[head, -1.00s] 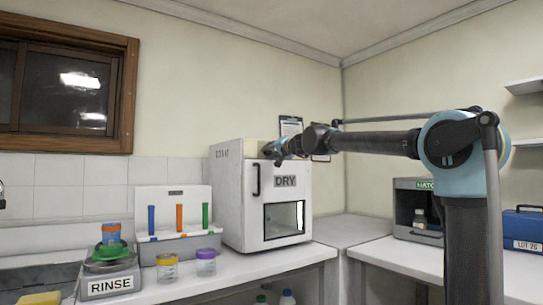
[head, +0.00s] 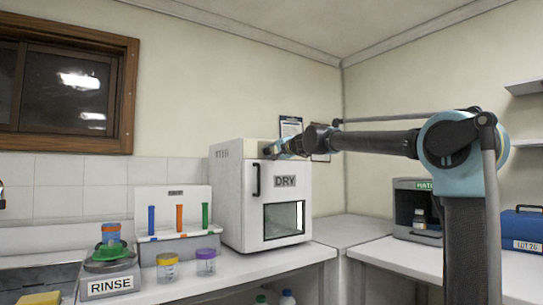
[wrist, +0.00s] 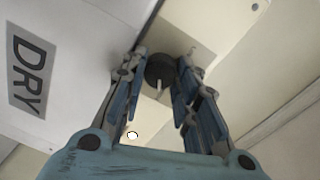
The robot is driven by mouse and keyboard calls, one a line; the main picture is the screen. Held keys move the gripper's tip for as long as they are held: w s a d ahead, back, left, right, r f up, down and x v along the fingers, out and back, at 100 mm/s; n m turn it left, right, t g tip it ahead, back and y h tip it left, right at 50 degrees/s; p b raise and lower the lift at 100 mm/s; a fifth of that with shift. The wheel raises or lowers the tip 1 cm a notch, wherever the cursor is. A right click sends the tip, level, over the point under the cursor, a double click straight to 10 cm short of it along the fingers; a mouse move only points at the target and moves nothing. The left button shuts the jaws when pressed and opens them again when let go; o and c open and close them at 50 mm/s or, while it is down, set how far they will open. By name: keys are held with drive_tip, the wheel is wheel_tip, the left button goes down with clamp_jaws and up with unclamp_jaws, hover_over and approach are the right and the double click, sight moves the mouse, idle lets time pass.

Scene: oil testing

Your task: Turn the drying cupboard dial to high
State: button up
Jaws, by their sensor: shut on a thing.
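The white drying cupboard (head: 227,200) with its DRY label (head: 285,181) stands on the bench in the head view, its door shut. The dark round dial (wrist: 160,68) sits on a beige panel above the label in the wrist view. A pale pointer line on it runs toward the lower part of the picture. My gripper (wrist: 162,62) has its blue fingers on both sides of the dial and is shut on it. I cannot read any dial markings.
The cupboard's black door handle (head: 256,181) is below and left of my gripper. A rack of coloured tubes (head: 178,248), jars (head: 206,262) and a RINSE container (head: 108,284) stand to the left. The bench corner (head: 345,230) right of the cupboard is clear.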

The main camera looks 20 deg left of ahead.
drive_tip(key=shift+w+d, duration=0.2)
drive_tip(key=o, duration=1.1)
drive_tip(key=shift+s+a, duration=0.1)
drive_tip(key=shift+s, duration=0.1)
drive_tip(key=shift+v, duration=3.85)
